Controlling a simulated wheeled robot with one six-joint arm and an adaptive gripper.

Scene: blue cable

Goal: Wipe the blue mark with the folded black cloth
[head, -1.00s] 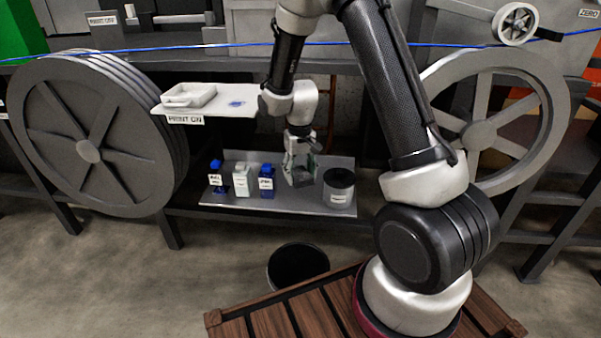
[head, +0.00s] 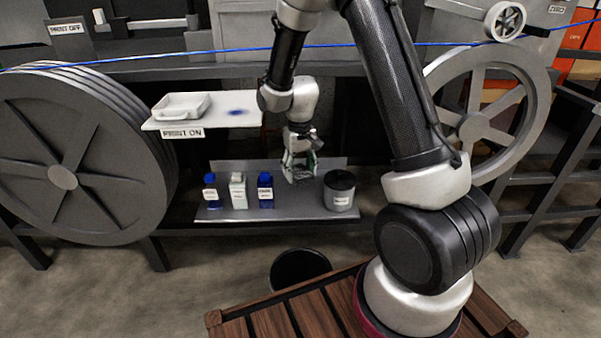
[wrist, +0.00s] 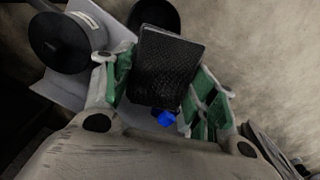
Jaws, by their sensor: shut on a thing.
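The blue mark (head: 237,112) is a small smear on the right part of the white shelf (head: 215,122) labelled PRINT ON. My gripper (head: 301,172) is below and to the right of the mark, over the lower grey shelf and apart from the white one. In the wrist view, the folded black cloth (wrist: 165,68) is a dark textured block between my green-padded fingers (wrist: 160,95), which are shut on it. In the head view the cloth is hard to make out among the fingers.
Blue and white bottles (head: 238,190) stand on the lower grey shelf (head: 290,208), left of my gripper. A dark-lidded canister (head: 339,192) stands to its right. A white tray (head: 182,106) sits left of the mark. A black bin (head: 299,268) is on the floor.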

